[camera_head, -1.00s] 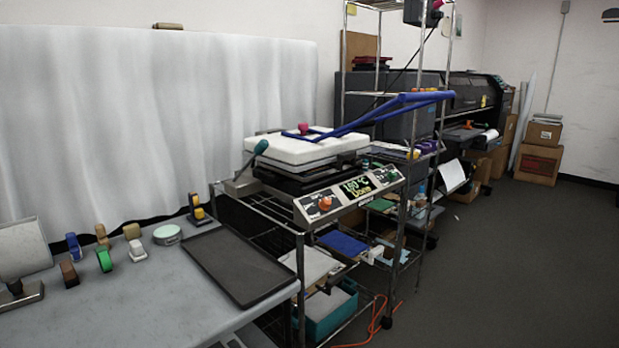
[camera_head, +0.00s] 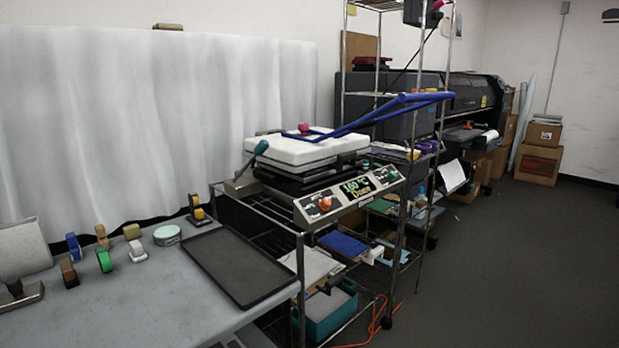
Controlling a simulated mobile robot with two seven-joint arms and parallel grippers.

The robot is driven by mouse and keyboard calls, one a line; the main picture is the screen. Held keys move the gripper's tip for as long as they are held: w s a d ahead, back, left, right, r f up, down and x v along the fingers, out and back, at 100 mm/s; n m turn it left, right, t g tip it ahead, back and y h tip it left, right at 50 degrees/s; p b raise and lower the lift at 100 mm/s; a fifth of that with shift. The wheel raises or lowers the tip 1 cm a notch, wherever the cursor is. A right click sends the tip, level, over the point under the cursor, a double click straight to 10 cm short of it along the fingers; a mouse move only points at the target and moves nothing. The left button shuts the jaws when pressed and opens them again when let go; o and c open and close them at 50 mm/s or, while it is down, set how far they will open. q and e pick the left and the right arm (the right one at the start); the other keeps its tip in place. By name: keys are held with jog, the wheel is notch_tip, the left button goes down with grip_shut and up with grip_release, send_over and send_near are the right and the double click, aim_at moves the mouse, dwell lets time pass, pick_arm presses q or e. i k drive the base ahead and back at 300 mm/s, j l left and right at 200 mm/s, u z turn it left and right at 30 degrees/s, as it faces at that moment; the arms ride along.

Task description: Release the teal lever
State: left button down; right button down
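The teal lever (camera_head: 259,149) sticks up at the left side of a heat press (camera_head: 302,151) with a white padded top. The press stands on a wire rack cart. A long blue handle (camera_head: 384,113) runs from the top of the press up to the right. Neither of my grippers is in view.
Metal shelving (camera_head: 343,62) and a large printer (camera_head: 474,92) stand behind. Open floor (camera_head: 480,270) lies at right, with an orange cable (camera_head: 377,312) by the cart.

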aim_at(263, 145)
jog(key=i+j+z, duration=0.35)
jog(key=i, duration=0.2)
jog(key=i+j+z, duration=0.4)
jog(key=i+l, duration=0.05)
jog(key=i, duration=0.05)
